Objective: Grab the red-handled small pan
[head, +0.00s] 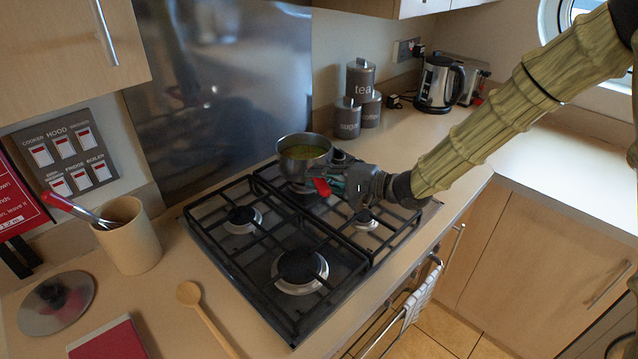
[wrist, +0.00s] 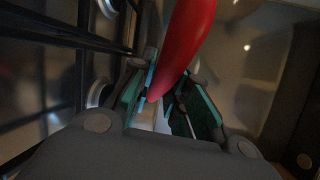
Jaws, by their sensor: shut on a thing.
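The small pan (head: 304,150) is steel, with a red handle (head: 320,186) and a yellow-green content inside. It sits upright at the back right of the gas hob, on or just over the black grate; I cannot tell which. My gripper (head: 338,186) is at the handle, to the right and in front of the pan, and is shut on it. In the wrist view the red handle (wrist: 186,45) comes down between the green-lined fingers of my gripper (wrist: 168,108). The pan's body is not clearly seen in the wrist view.
The black hob (head: 270,285) has bare burners in front and left. A cream utensil pot (head: 132,240), glass lid (head: 58,302), wooden spoon (head: 205,315) and red book (head: 110,342) lie left. Canisters (head: 348,118) and a kettle (head: 437,83) stand behind right. A steel splashback (head: 225,80) rises behind.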

